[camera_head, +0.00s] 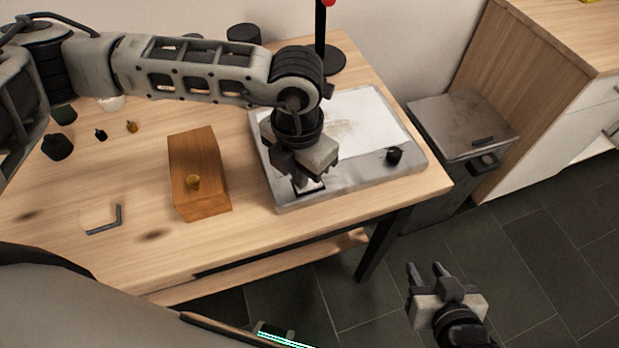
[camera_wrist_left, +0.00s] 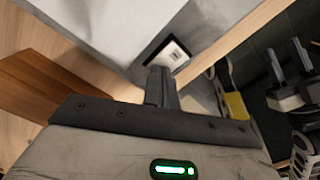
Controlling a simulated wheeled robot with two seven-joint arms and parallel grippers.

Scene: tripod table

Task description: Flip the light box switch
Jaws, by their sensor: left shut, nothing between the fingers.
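The light box (camera_head: 375,130) lies on the table, with a pale top panel and a grey metal frame. A black knob (camera_head: 394,156) sits on its right side. The switch (camera_head: 312,188) is a small dark-and-white rocker on the front edge of the frame, partly hidden by my left gripper. In the left wrist view the switch (camera_wrist_left: 172,54) shows just beyond the fingertips. My left gripper (camera_head: 297,183) is shut and empty, pointing down close by the switch; I cannot tell whether it touches. My right gripper (camera_head: 425,267) is open and empty over the floor.
A wooden box (camera_head: 205,160) with a brass-coloured knob stands left of the light box. A hex key (camera_head: 105,222) and small dark items lie further left on the table (camera_head: 130,265). A black stand (camera_head: 331,60) is behind. A grey bin (camera_head: 465,125) stands to the right.

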